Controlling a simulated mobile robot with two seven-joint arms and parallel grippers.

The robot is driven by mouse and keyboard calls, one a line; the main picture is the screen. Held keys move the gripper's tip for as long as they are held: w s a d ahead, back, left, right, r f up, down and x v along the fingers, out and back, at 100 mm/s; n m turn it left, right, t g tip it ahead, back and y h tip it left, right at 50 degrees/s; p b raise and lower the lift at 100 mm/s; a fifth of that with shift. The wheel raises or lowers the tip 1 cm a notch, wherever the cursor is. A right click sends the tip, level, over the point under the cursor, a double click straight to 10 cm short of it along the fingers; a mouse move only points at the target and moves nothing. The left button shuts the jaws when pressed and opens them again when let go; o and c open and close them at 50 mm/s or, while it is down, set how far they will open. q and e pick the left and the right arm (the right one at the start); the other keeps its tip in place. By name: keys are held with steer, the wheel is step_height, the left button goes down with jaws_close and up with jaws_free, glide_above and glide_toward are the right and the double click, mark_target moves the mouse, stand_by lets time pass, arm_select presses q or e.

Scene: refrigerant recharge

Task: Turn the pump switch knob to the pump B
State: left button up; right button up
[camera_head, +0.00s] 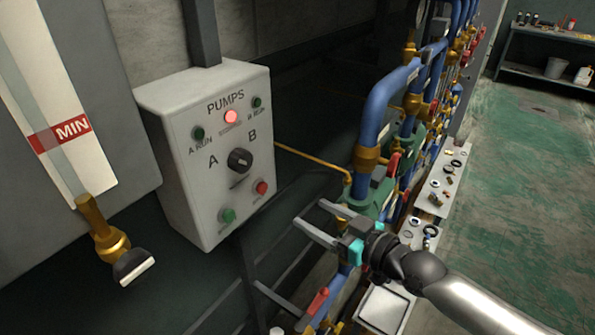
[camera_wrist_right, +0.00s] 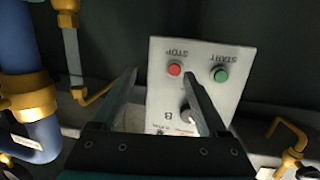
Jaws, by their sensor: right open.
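I cannot tell clearly which letter the knob points to. My right gripper (camera_head: 308,211) is open and empty, to the right of the box and apart from it. In the right wrist view the box face (camera_wrist_right: 212,98) appears upside down beyond the open fingers (camera_wrist_right: 159,75). The knob (camera_wrist_right: 186,115) there is partly hidden by the right-hand finger. My left gripper is not in view.
A red lamp (camera_head: 231,116) glows above the knob. A green button (camera_head: 228,215) and a red button (camera_head: 262,187) lie below it. Blue pipes (camera_head: 378,108) with brass fittings stand close to the right. A gauge with a brass valve (camera_head: 105,235) is at left.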

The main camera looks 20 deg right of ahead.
mark_target(247, 163)
steer(key=s+a+r+n+y+p, duration=0.1)
steer(key=a+r, duration=0.4)
steer(key=r, duration=0.6)
steer(key=s+n+y, duration=0.1)
steer(key=y, duration=0.1)
steer(key=shift+a+r+y, duration=0.25)
steer(key=shift+y, duration=0.05)
steer(key=p+x, duration=0.2)
steer(key=x, duration=0.7)
steer(key=shift+f, duration=0.1)
steer(key=shift+c, duration=0.2)
steer(key=shift+s, duration=0.1)
jaws_close()
steer(key=m+p, duration=0.1)
steer(key=m, duration=0.2)
steer(key=shift+m, duration=0.7)
